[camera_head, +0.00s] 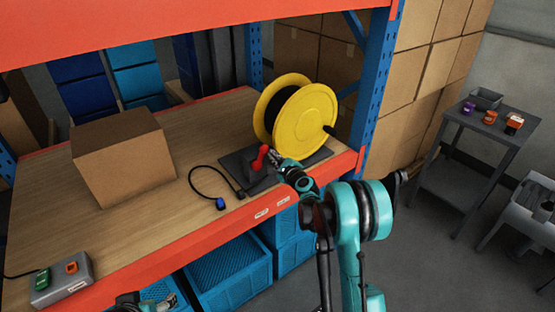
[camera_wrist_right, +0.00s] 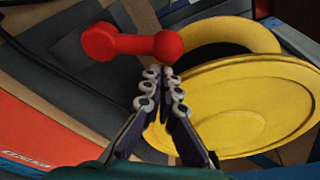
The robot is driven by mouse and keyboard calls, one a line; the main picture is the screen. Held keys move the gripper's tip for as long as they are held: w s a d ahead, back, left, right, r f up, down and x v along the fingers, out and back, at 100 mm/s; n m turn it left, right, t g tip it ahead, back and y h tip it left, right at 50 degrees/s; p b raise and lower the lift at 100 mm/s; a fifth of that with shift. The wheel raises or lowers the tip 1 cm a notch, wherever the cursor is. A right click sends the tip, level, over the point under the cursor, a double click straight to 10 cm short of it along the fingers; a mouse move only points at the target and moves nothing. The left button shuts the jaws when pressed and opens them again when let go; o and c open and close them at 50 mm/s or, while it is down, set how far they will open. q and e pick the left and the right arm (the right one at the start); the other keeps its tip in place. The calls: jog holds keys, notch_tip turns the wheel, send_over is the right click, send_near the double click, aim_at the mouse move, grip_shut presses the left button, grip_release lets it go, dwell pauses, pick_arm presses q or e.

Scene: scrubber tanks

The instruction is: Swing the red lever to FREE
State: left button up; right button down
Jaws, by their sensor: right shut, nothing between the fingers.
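The red lever (camera_head: 260,158) stands on a dark base plate (camera_head: 234,164) beside the yellow reel, on the wooden shelf. In the right wrist view the red lever (camera_wrist_right: 130,44) has a thick knob at each end and lies across the picture just beyond my fingertips. My right gripper (camera_head: 275,158) is right beside the lever on its right side. The fingers (camera_wrist_right: 161,75) are shut with nothing between them; I cannot tell whether they touch the lever. My left gripper (camera_head: 168,302) shows only partly at the bottom edge. No FREE marking is readable.
A yellow reel (camera_head: 306,112) stands close behind the lever. A cardboard box (camera_head: 122,160) sits to the left. A black cable with a blue plug (camera_head: 220,203) lies in front. A grey button box (camera_head: 62,280) is at the near left. A blue upright (camera_head: 376,75) rises at right.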

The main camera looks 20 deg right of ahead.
aim_at(262, 150)
jog(key=shift+a+r, duration=0.1)
dwell(0.3)
jog(key=shift+s+a+r+n, duration=0.1)
jog(key=shift+n, duration=0.2)
pick_arm(q)
jog(key=shift+f, duration=0.1)
pick_arm(e)
jog(key=shift+a+r, duration=0.1)
jog(key=shift+s+a+r+n+t+h+b, duration=0.1)
jog(key=shift+s+a+r+n+b, duration=0.1)
jog(key=shift+a+r+n, duration=0.25)
jog(key=shift+s+a+r+n+t+h+b, duration=0.1)
jog(key=shift+s+a+r+n, duration=0.15)
jog(key=shift+a, duration=0.4)
jog(key=shift+s+a+r+n+t+h+b, duration=0.1)
jog(key=shift+s+a+r+n+b, duration=0.1)
jog(key=shift+a+n, duration=0.3)
pick_arm(q)
jog(key=shift+s+a+f+b, duration=0.25)
jog(key=shift+a+f+b, duration=0.05)
jog(key=shift+a+f, duration=0.35)
pick_arm(e)
jog(key=shift+s+a, duration=0.25)
jog(key=shift+a, duration=0.5)
jog(key=shift+s+a, duration=0.25)
jog(key=shift+a, duration=0.5)
jog(key=shift+a+f, duration=0.1)
jog(key=shift+a, duration=0.1)
